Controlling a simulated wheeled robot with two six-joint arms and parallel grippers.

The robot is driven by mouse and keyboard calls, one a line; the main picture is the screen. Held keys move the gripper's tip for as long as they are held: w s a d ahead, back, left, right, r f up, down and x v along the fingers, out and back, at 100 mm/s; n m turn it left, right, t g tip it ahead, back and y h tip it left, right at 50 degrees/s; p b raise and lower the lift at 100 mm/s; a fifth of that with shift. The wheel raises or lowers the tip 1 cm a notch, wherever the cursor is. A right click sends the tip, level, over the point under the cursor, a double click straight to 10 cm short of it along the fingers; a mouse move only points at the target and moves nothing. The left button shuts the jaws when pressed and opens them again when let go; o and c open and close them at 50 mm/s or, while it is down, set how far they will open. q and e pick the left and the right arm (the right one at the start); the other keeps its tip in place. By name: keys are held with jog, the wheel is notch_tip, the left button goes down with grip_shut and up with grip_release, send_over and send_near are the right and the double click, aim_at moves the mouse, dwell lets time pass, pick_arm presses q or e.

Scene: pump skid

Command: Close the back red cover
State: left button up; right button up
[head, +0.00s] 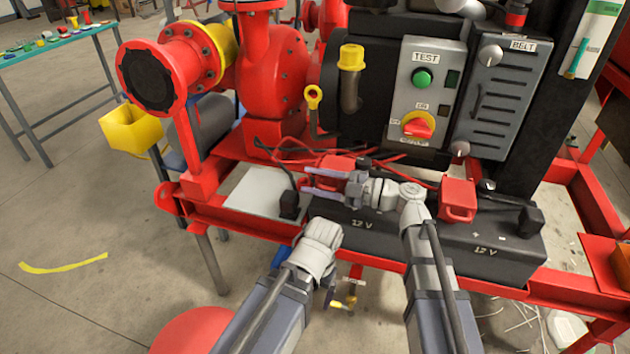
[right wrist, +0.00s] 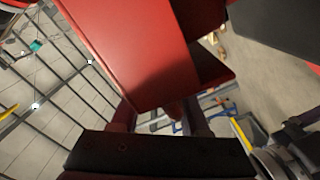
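One red cover (head: 334,166) is at the left end of the black 12 V batteries (head: 400,232). A second red cover (head: 458,198) stands farther right on them. I cannot tell clearly how far either is raised. My right gripper (head: 308,182) points left at the left cover, its two fingers apart. In the right wrist view a red cover (right wrist: 135,50) fills the upper middle, just beyond the spread fingers (right wrist: 160,118); I cannot tell whether they touch it. My left arm's wrist (head: 318,245) is low in front of the batteries; its fingers are not clear.
The control box with the TEST button (head: 424,78) and the BELT panel (head: 500,95) rise behind the batteries. Red cables (head: 390,157) run behind the covers. A red frame rail (head: 375,258) runs along the front. A pale flat plate (head: 258,192) lies left of the batteries.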

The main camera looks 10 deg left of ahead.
notch_tip(320, 180, up, 7)
jog(key=p, duration=0.6)
jog(key=shift+r, duration=0.2)
